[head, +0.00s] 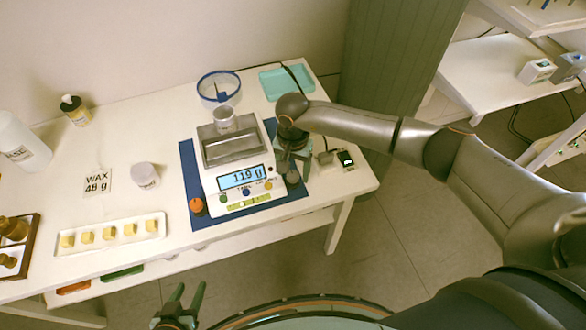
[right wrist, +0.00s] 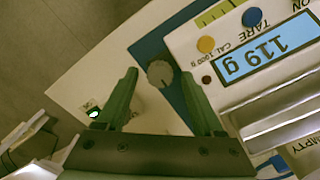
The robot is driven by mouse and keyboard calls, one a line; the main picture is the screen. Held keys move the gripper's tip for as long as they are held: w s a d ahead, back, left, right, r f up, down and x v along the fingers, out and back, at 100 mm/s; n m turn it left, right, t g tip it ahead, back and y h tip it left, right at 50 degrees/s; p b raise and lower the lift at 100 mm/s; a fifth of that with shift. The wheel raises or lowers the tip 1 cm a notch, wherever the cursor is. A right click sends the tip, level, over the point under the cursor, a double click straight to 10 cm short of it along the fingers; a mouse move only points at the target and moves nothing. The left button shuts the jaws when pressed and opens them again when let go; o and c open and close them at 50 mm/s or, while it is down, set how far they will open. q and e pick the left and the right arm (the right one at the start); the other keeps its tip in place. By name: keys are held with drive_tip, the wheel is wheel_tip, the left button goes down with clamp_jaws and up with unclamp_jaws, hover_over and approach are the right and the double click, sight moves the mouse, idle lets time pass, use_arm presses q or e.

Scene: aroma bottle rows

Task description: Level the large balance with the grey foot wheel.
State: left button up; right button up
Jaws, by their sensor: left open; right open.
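The large balance (head: 212,183) stands on a blue mat (head: 187,160), its display (head: 241,178) reading 119 g. My right gripper (head: 292,158) is open above the wheel. In the right wrist view its fingers appear on either side of the wheel, apart from it. A yellow-green strip (head: 241,204) is on the balance's front; its bubble is too small to read. My left gripper (head: 180,302) is open and empty, below the table's front edge.
An orange wheel (head: 196,205) is at the front left corner. A white jar (head: 145,175), a WAX 48 g card (head: 98,181) and a tray of yellow cubes (head: 110,236) lie left. A teal tray (head: 287,82) is behind.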

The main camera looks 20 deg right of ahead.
clamp_jaws()
idle(0.4)
idle(0.4)
drive_tip(key=m+b, duration=0.2)
drive_tip(key=m, duration=0.1)
drive_tip(key=shift+f+m, duration=0.1)
drive_tip(key=shift+m, duration=0.3)
drive_tip(key=m+b, duration=0.2)
drive_tip(key=m, duration=0.2)
drive_tip(key=shift+m, duration=0.3)
drive_tip(key=m+b, duration=0.1)
drive_tip(key=m, duration=0.3)
drive_tip(key=shift+s, duration=0.1)
drive_tip(key=m+b, duration=0.1)
drive_tip(key=m, duration=0.4)
drive_tip(key=shift+m, duration=0.3)
